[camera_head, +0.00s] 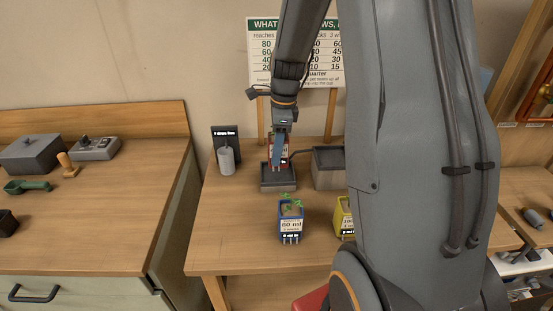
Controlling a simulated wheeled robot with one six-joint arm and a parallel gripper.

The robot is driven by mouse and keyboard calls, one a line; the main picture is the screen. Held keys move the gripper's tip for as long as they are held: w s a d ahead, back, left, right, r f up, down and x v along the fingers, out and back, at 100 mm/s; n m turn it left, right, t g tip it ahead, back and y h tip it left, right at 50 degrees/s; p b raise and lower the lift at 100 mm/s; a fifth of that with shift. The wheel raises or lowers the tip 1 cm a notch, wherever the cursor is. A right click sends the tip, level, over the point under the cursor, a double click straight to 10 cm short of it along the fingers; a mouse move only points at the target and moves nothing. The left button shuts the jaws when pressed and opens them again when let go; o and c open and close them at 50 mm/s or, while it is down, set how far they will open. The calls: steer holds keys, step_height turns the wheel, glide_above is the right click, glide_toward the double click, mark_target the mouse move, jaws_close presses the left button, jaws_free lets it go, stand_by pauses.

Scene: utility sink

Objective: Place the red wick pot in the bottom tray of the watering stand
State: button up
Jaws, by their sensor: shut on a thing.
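The watering stand is grey, with a higher box (328,182) on the right and a low open bottom tray (278,187) on the left. The red wick pot (285,157) shows at the back of the tray opening, partly covered by my gripper's blue finger. My gripper (278,158) points down from above and is shut on the pot. The pot looks upright, its lower end over or inside the tray. I cannot tell whether it touches the tray floor.
A blue pot (291,222) with a green plant stands in front of the tray. A yellow pot (344,219) is partly hidden by my arm. A grey cylinder (226,161) and a dark sign (225,133) stand left of the tray. The table's left front is clear.

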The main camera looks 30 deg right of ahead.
steer(key=shift+f+p, duration=0.5)
steer(key=shift+f, duration=1.6)
steer(key=shift+f, duration=0.15)
steer(key=o, duration=1.3)
steer(key=r+b, duration=0.1)
steer(key=r, duration=0.3)
steer(key=d+r+b, duration=0.1)
steer(key=r, duration=0.3)
steer(key=r+b, duration=0.1)
steer(key=r, duration=0.3)
steer(key=shift+s+d+r, duration=0.15)
steer(key=shift+s, duration=0.2)
